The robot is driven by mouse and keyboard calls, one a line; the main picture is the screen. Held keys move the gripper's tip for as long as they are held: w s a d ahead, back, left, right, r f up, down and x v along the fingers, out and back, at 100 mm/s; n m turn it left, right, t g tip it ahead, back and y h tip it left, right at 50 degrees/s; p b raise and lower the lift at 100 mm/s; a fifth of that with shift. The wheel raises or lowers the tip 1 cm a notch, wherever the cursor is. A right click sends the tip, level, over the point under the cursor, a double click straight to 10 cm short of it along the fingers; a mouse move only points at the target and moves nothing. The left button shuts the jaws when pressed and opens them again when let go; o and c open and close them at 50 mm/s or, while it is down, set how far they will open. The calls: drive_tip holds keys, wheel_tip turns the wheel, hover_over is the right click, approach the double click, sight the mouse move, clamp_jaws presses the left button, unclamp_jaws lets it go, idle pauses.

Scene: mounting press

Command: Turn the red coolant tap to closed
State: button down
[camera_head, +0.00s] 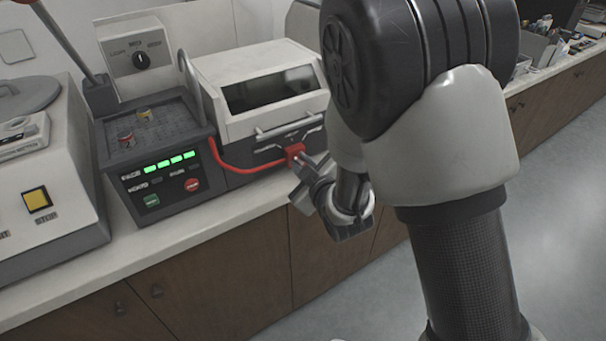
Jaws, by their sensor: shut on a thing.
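The red coolant tap (294,150) is a small red block at the front of the white-lidded machine, at the right end of a red hose (245,169). My gripper (302,160) reaches it from the lower right and is shut on it. The fingertips are small in view and partly overlap the tap. The tap's open and closed marks cannot be made out, so I cannot tell its exact position.
The mounting press (265,100) has a dark window and a front handle bar. Left of it stands a control box (165,189) with green lights. A grey machine (45,215) with a yellow button stands far left. My arm covers the right middle.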

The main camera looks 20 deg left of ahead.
drive_tip(key=shift+s+a+f+n+t+b, duration=0.15)
drive_tip(key=shift+n+t+b, duration=0.15)
drive_tip(key=shift+n+b, duration=0.45)
drive_tip(key=c, duration=1.7)
unclamp_jaws()
drive_tip(key=p+v, duration=0.1)
drive_tip(key=v, duration=0.1)
drive_tip(key=p+v, duration=0.1)
drive_tip(key=v, duration=0.1)
drive_tip(key=p+v, duration=0.1)
drive_tip(key=v, duration=0.1)
drive_tip(key=shift+r+p, duration=0.4)
